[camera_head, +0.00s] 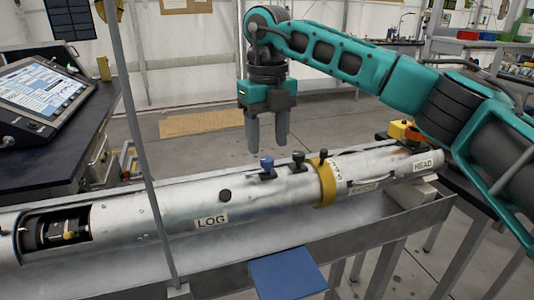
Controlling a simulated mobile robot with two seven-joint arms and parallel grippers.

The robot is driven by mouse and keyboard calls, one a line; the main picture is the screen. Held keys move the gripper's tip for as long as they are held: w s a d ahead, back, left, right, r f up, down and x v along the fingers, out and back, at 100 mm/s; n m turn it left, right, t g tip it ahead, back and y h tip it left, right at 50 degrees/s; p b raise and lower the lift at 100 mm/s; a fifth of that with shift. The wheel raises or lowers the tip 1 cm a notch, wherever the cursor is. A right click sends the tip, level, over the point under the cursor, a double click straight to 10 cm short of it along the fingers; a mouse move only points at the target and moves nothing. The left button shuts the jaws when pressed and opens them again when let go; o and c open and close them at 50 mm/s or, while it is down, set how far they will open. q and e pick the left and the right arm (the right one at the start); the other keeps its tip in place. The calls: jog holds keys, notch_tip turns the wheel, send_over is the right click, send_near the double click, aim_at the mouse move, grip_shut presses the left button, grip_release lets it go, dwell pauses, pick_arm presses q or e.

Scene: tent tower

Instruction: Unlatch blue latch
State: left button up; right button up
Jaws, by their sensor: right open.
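The blue latch (266,165) is a small blue knob on top of the long silver tube (200,198) that lies across the view. A black latch (298,160) stands just to its right, and another dark knob (225,196) sits lower left. My right gripper (267,140) points straight down above the tube, near the blue latch in the picture. Its two grey fingers are apart and hold nothing. I cannot tell exactly how far the fingertips are from the latch in depth. My left gripper does not show.
The tube rests in a grey metal trough (340,232). A yellow ring (324,182) circles the tube, and an orange-yellow part (398,130) sits near its right end. A thin vertical pole (140,150) stands in front at left. A screen (38,92) sits on the left bench.

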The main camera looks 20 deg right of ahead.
aim_at(268, 159)
jog(key=shift+f, duration=1.75)
grip_shut()
